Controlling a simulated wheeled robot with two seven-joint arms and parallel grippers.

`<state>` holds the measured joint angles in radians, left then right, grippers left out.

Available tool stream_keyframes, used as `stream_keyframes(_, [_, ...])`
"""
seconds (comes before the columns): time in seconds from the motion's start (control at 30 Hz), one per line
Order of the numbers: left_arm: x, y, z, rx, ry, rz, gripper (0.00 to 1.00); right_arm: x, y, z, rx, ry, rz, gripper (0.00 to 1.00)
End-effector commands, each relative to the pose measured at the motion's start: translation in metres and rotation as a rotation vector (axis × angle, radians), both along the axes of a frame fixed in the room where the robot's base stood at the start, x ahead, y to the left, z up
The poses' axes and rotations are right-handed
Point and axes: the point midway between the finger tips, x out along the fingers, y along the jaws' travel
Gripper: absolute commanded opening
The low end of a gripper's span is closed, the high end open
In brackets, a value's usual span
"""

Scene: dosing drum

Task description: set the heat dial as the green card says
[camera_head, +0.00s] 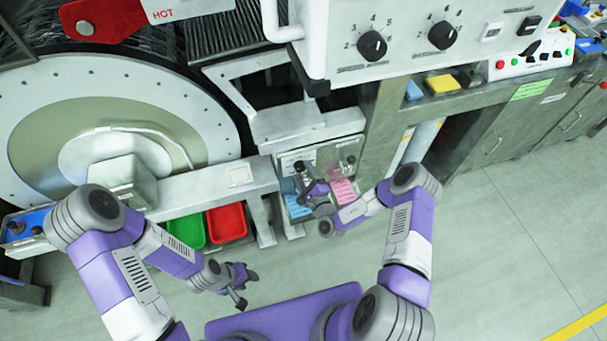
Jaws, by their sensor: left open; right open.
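Two black dials, a left one (372,45) and a right one (443,35), sit on a white panel at the top. Numbers are printed around them, but the labels beneath are too small to read, so I cannot tell which is the heat dial. A green card (530,89) is on the front of the grey counter at the right; its writing is not legible. My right gripper (312,186) is open, well below the dials, in front of a small board with cards. My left gripper (240,284) is open and empty over the floor at lower left. Neither touches a dial.
A white pipe handle (312,55) runs down left of the dial panel. Pink (343,190) and blue (296,211) cards are by my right gripper. Green (187,231) and red (227,222) bins lie under the drum (40,110). The floor at right is clear.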

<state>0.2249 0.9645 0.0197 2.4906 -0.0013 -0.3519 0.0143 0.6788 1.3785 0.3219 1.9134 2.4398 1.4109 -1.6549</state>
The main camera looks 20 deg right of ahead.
Motion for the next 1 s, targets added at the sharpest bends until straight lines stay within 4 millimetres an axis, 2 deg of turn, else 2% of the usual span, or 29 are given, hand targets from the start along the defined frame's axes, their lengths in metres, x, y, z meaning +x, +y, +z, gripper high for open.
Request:
stream_keyframes(0.33, [0.0000, -0.0001, -0.0010, 0.000, 0.000, 0.000, 0.43, 0.0061, 0.0011, 0.0008, 0.001, 0.000, 0.001, 0.68])
stream_keyframes(0.7, [0.0001, -0.0001, -0.0010, 0.000, 0.000, 0.000, 0.43, 0.0058, 0.0011, 0.0006, 0.001, 0.000, 0.001, 0.13])
stream_keyframes(1.0, [0.0000, 0.0000, 0.0016, 0.000, 0.000, 0.000, 0.43, 0.0056, 0.0009, 0.0008, 0.037, 0.002, 0.001, 0.12])
